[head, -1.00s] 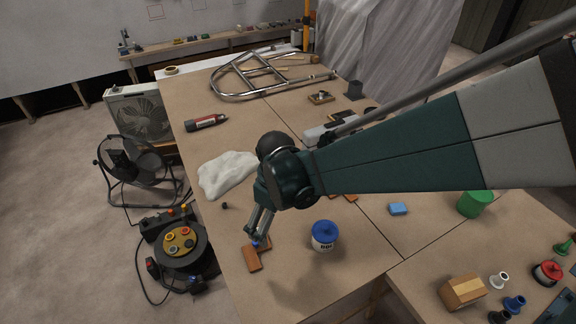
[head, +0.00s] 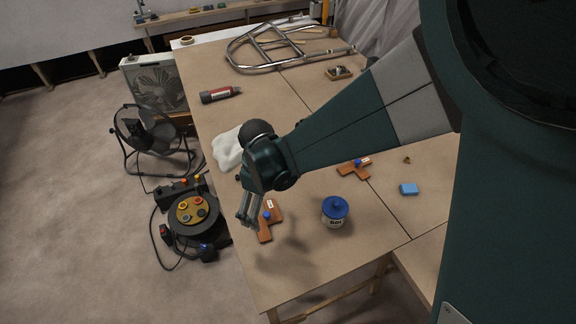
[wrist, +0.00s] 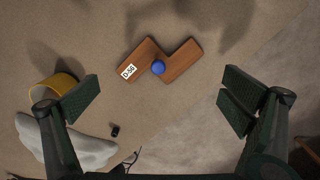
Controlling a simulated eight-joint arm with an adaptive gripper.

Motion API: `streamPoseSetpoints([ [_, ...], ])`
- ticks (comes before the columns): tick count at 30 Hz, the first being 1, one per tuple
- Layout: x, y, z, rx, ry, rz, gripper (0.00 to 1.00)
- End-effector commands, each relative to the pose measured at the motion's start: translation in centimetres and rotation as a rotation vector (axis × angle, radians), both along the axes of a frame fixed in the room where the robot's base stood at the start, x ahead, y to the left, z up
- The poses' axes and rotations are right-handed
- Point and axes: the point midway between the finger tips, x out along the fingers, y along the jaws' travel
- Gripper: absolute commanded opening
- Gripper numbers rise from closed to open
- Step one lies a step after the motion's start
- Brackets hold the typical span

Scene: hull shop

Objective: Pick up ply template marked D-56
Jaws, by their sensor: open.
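The ply template marked D-56 (wrist: 184,58) is a brown, bent flat piece with a blue ball knob and a white label reading D-56. It lies on the table near the left edge in the head view (head: 265,236). My gripper (wrist: 160,98) is open and empty, fingers wide apart, above the table. In the wrist view the knob lies between the fingers' lines, a little beyond the tips. In the head view my gripper (head: 249,224) appears just left of the knob. A second brown template (head: 354,171) with a blue knob lies farther right; its label is unreadable.
A tub with a blue lid (head: 335,212) stands right of the template. A white lump (head: 227,150) lies behind my wrist. A yellow ring-shaped thing (wrist: 55,91) shows at left in the wrist view. A blue block (head: 408,189) lies farther right. The table's left edge is close.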

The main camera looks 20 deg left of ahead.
Motion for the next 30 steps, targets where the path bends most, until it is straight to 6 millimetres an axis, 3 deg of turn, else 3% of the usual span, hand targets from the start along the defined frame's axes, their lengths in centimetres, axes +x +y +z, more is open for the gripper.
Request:
streamPoseSetpoints([
  [9, 0.0, 0.0, -2.2, 0.0, 0.0, 0.0, 1.0],
  [23, 0.1, 0.0, -2.6, 0.0, 0.0, 0.0, 1.0],
  [30, 0.3, -0.2, -4.8, 0.0, 0.0, -0.001, 1.0],
])
